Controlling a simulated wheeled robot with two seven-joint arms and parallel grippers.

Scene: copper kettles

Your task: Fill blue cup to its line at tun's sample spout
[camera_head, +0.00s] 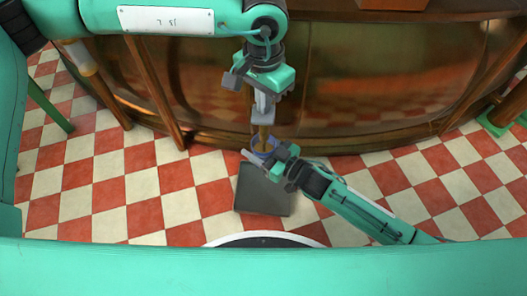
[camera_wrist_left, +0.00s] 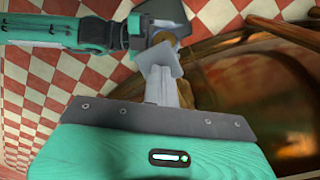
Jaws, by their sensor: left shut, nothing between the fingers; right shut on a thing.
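The tun (camera_head: 340,85) is a large copper vessel with dark wooden ribs across the top of the head view. Its brass sample spout (camera_head: 263,134) points down from the front, partly hidden by my left gripper (camera_head: 263,112). That gripper is shut and empty, just above the spout; whether it touches anything is unclear. The blue cup (camera_head: 262,146) is under the spout, mostly hidden. My right gripper (camera_head: 268,160) is shut on it. The cup's line and liquid level cannot be made out. In the left wrist view the left fingers (camera_wrist_left: 160,80) cover much of the spout area.
A dark grey square slab (camera_head: 264,192) lies below the cup, above or on the red and white checkered floor (camera_head: 160,190). A wooden post (camera_head: 510,105) with a green foot stands at the far right. Open floor lies on both sides.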

